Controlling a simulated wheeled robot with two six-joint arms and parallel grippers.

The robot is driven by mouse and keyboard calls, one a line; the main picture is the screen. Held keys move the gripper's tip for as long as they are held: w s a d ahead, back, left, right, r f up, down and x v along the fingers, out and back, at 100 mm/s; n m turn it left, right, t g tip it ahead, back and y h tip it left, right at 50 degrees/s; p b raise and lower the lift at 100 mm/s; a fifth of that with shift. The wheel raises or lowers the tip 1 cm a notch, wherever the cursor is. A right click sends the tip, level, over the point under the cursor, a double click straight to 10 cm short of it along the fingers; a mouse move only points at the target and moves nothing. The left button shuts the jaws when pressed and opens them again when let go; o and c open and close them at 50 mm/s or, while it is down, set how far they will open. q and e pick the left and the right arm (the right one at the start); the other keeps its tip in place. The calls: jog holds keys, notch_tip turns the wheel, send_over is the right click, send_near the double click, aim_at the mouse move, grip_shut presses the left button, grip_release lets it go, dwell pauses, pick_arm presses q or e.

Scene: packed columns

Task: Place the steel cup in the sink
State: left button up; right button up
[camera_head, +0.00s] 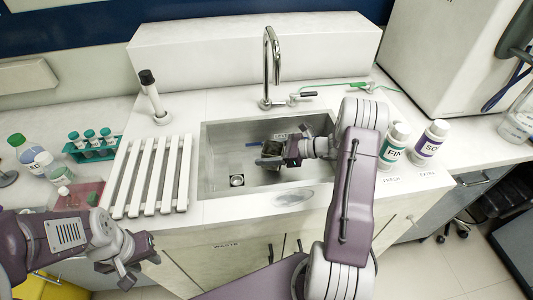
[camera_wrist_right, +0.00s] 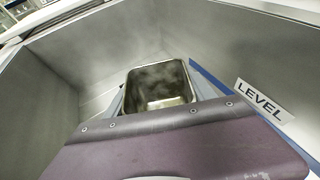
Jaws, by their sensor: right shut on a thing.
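The steel cup (camera_head: 271,149) is inside the sink (camera_head: 215,172), over the basin's middle. My right gripper (camera_head: 276,148) reaches in from the right and is shut on the cup. In the right wrist view the cup (camera_wrist_right: 160,84) shows its squarish open mouth between the fingers, and it looks empty. I cannot tell whether its base touches the sink floor. My left gripper (camera_head: 137,266) is empty and open in front of the counter at lower left, far from the cup.
A blue line and a LEVEL label (camera_wrist_right: 264,101) mark the sink wall. The faucet (camera_head: 271,62) stands behind the basin. A white slatted rack (camera_head: 153,175) lies left of it. Two bottles, FIN (camera_head: 394,147) and SO (camera_head: 431,141), stand at right. The drain (camera_head: 237,180) is uncovered.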

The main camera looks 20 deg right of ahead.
jog(key=shift+f, duration=0.15)
jog(key=shift+f+b, duration=0.45)
jog(key=o, duration=1.5)
jog(key=shift+r, duration=0.2)
jog(key=shift+r+p, duration=0.65)
jog(key=shift+r, duration=0.05)
jog(key=v, duration=0.7)
jog(key=shift+s+d+f, duration=0.1)
jog(key=shift+s+d, duration=0.05)
jog(key=shift+s, duration=0.1)
